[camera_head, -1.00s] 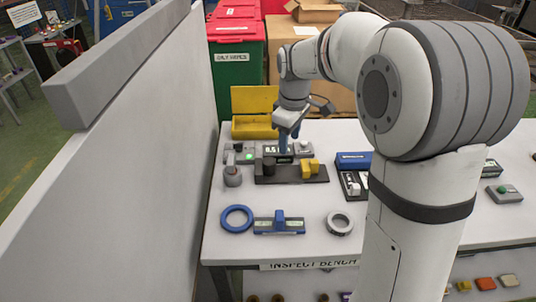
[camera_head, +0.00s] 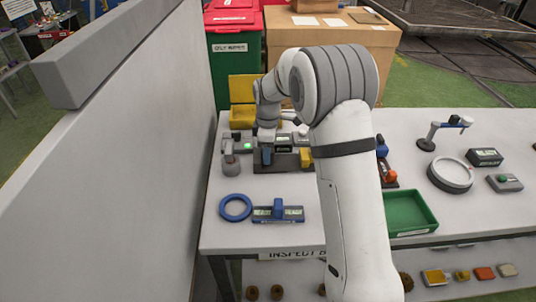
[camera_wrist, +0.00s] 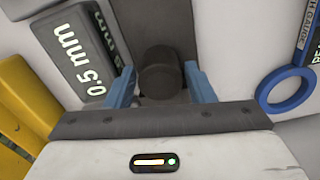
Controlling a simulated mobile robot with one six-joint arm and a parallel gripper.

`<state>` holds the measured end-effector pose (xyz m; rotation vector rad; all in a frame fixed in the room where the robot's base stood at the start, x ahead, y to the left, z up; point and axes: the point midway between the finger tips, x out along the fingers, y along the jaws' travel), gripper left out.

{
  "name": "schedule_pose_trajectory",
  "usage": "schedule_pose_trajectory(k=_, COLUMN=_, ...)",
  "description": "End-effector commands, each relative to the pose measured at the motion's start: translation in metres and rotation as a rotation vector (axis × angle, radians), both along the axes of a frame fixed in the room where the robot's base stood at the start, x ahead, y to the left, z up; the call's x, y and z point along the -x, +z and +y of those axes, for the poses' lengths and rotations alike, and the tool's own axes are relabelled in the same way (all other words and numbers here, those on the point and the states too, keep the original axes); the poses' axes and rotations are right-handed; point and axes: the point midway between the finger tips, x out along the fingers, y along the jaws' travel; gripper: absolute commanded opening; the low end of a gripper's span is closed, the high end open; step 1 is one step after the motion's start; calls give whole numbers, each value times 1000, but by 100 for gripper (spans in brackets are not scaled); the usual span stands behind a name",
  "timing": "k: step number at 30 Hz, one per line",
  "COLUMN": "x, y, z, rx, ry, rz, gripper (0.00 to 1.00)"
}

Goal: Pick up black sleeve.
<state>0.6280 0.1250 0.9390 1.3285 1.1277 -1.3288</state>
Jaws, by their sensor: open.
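The black sleeve (camera_wrist: 160,72) is a short dark cylinder standing on a dark base plate (camera_wrist: 135,15), near the middle of the wrist view. My gripper (camera_wrist: 159,84) has its two blue fingers apart, one on each side of the sleeve. Any gaps are narrow, and I cannot tell whether a finger touches it. In the head view my gripper (camera_head: 267,156) points down over the left part of the dark fixture (camera_head: 290,164) and hides the sleeve.
A 0.5 mm display (camera_wrist: 88,45) and a yellow block (camera_wrist: 25,100) stand close by on one side. A blue ring (camera_wrist: 284,90) lies on the other side. A grey knob (camera_head: 230,165), a blue gauge (camera_head: 277,212) and a green tray (camera_head: 408,213) share the bench.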

Motion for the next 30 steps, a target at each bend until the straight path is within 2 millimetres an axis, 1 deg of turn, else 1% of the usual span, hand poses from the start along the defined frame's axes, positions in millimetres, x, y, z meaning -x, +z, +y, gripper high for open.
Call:
schedule_pose_trajectory(k=1, x=1, y=-6, z=0, rx=0, ry=0, rz=3, gripper=49)
schedule_pose_trajectory(k=3, x=0, y=-10, z=0, rx=0, ry=0, rz=1, gripper=49)
schedule_pose_trajectory(k=11, x=0, y=-12, z=0, rx=0, ry=0, rz=0, gripper=48)
schedule_pose_trajectory(k=26, x=0, y=-12, z=0, rx=0, ry=-1, rz=-1, gripper=7)
schedule_pose_trajectory(k=30, x=0, y=-11, z=0, rx=-1, ry=-1, rz=-2, gripper=6)
